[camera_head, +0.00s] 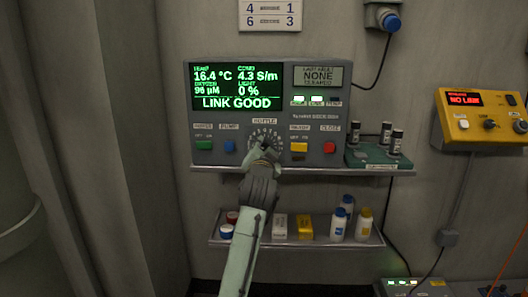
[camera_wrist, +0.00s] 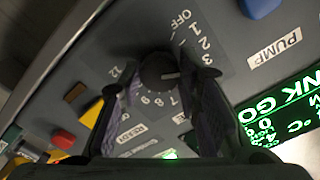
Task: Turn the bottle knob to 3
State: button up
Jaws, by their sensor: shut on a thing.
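The bottle knob (camera_wrist: 155,70) is a dark round dial on the grey panel (camera_head: 340,107), ringed by white marks from OFF through 1, 2, 3 and up to 12. A light pointer line on the knob faces right in the wrist view, toward the marks past 3; my finger covers part of the ring there, so the exact number is unclear. My gripper (camera_wrist: 160,82) is shut on the knob, one dark finger on each side. In the head view my gripper (camera_head: 264,153) hides most of the knob below the BOTTLE label (camera_head: 265,121).
A green button (camera_head: 204,145), blue button (camera_head: 229,146), yellow button (camera_head: 299,147) and red button (camera_head: 329,148) flank the knob. A rack of vials (camera_head: 378,155) stands at right. Bottles (camera_head: 363,224) and boxes fill the lower shelf (camera_head: 330,242). The screen (camera_head: 236,87) reads LINK GOOD.

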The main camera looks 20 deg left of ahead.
dwell(0.4)
jog(key=o, duration=1.1)
jog(key=shift+o, duration=0.2)
jog(key=shift+s, duration=0.1)
jog(key=v, duration=1.2)
